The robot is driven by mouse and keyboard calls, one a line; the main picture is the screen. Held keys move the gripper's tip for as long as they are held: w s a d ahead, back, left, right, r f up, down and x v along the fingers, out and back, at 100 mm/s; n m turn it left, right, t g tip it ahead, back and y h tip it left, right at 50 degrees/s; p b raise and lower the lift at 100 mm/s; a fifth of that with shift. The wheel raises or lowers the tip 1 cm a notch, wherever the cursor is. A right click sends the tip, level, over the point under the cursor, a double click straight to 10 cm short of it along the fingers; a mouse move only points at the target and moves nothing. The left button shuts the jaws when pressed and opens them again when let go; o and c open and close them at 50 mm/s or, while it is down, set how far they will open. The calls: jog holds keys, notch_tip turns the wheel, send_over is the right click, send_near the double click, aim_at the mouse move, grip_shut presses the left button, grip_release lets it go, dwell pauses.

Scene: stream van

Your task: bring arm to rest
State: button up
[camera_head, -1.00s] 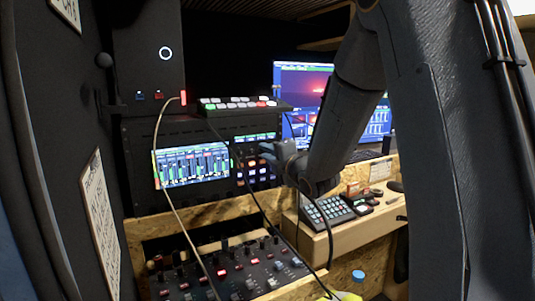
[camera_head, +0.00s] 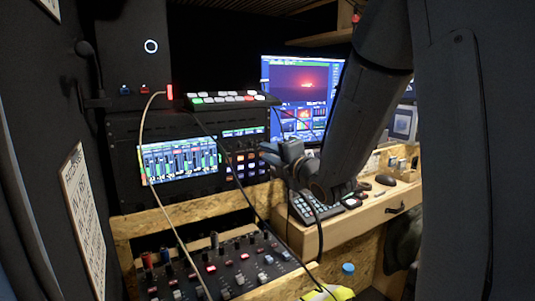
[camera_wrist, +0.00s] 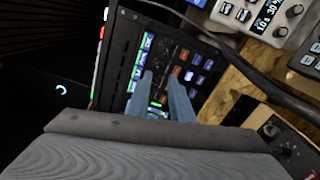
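My gripper (camera_head: 268,151) is in the middle of the head view, at the end of my dark arm. It points left toward the rack unit (camera_head: 181,161) with a lit screen and small buttons. In the wrist view its two grey fingers (camera_wrist: 161,76) stand apart, with the rack's panel showing between them. I see nothing held. I cannot tell how far the fingertips are from the panel. My arm hides part of the desk and the right side of the monitor.
A switcher with coloured buttons (camera_head: 228,98) sits on the rack. Behind is a monitor (camera_head: 300,83). Below is a mixing console (camera_head: 225,268) in a wooden frame. A keypad device (camera_head: 318,208) lies on the wooden desk (camera_head: 345,227). Cables hang near the gripper. A dark wall panel stands left.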

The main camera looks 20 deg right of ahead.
jog(key=s+f+m+g+h+p, duration=0.1)
jog(key=s+f+m+g, duration=0.3)
jog(key=s+f+m, duration=0.1)
jog(key=s+f+m+g+h+p, duration=0.2)
jog(key=s+f+m+g, duration=0.2)
jog(key=s+f+m, duration=0.2)
jog(key=s+f+m+g+h+p, duration=0.1)
jog(key=s+f+m+g+h, duration=0.1)
jog(key=s+f+m+g, duration=0.2)
jog(key=shift+s+d+f+m, duration=0.1)
jog(key=shift+s+f+m, duration=0.3)
jog(key=shift+s, duration=0.5)
jog(key=shift+s+d+f+m, duration=0.15)
jog(key=shift+s+m, duration=0.45)
jog(key=shift+s, duration=0.35)
jog(key=shift+s+a+f+m, duration=0.1)
jog(key=shift+s+f+m, duration=0.3)
jog(key=shift+s, duration=0.5)
jog(key=s+a+m+g+p, duration=0.1)
jog(key=s+a+m+g, duration=0.2)
jog(key=s, duration=1)
jog(key=m+g, duration=0.2)
jog(key=m, duration=0.1)
jog(key=shift+f+p, duration=0.3)
jog(key=shift+f, duration=0.1)
jog(key=shift+s, duration=0.1)
